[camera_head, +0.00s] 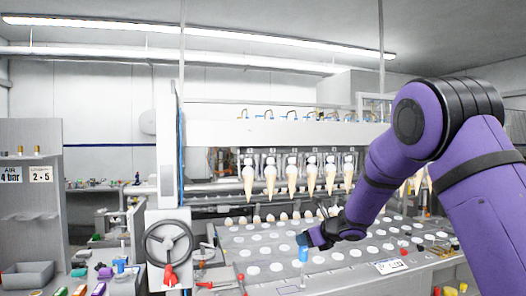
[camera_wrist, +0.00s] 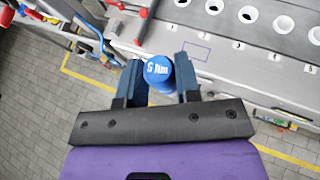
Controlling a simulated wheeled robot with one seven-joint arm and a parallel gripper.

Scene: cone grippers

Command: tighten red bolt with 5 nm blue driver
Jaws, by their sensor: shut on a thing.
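My gripper (camera_head: 306,240) is shut on the blue driver (camera_head: 303,254), which hangs below it in the head view, over the front edge of the machine table. In the wrist view the blue driver (camera_wrist: 158,66) shows its round top marked "5 Nm" between the two fingers of my gripper (camera_wrist: 158,78). The driver's lower end is hard to make out in the head view and hidden under its top in the wrist view. I cannot tell any red part for certain as the red bolt; a red-tipped rod (camera_wrist: 145,14) shows at the top of the wrist view.
The machine table (camera_wrist: 215,55) has rows of round holes. Several pale cones (camera_head: 292,172) hang above it. A handwheel (camera_head: 168,243) with a red handle (camera_head: 169,275) stands at the left. A grey shelf (camera_head: 32,190) is at far left. Floor shows below the table edge.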

